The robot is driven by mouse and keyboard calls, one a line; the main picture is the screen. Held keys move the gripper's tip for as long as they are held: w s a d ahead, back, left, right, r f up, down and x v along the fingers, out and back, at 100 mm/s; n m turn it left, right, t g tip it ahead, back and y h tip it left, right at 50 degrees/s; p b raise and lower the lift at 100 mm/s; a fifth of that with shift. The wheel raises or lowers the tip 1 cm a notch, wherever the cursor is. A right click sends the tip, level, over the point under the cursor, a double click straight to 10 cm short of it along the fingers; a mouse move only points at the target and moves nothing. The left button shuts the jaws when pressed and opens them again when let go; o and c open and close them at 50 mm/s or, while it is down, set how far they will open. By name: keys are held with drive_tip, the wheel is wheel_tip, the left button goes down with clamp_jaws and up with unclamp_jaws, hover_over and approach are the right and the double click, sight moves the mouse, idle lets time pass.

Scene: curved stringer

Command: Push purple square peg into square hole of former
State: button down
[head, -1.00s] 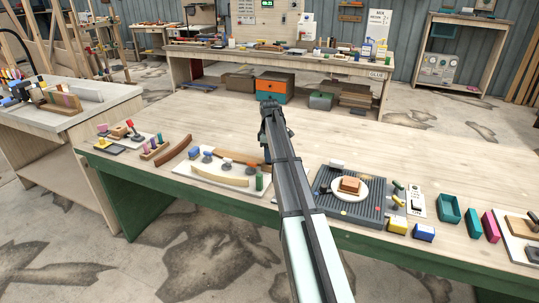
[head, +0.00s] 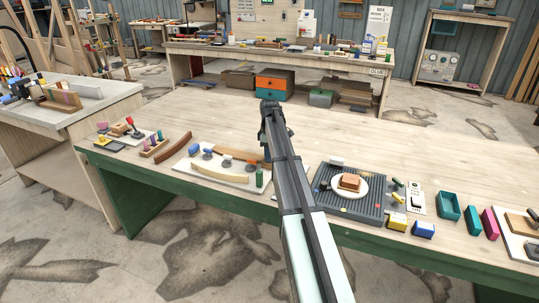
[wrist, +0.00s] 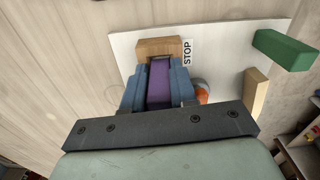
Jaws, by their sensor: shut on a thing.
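In the wrist view my gripper (wrist: 158,70) has blue fingers shut on a purple square peg (wrist: 160,85). The peg's far end meets or lies just over a tan wooden block (wrist: 158,47) beside a STOP label (wrist: 187,52); I cannot tell whether it is in a hole. The square hole is not visible.
A green block (wrist: 285,50) and a pale wooden piece (wrist: 256,92) stand right of the gripper, with an orange part (wrist: 202,96) close by the right finger. A dark ribbed tray (head: 335,203) with a plate lies right of my arm.

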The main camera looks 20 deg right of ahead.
drive_tip(key=shift+r, duration=0.4)
drive_tip(key=shift+f, duration=0.55)
idle(1.4)
drive_tip(key=c, duration=0.8)
unclamp_jaws()
wheel_tip(320, 180, up, 14)
drive_tip(key=shift+f, duration=0.1)
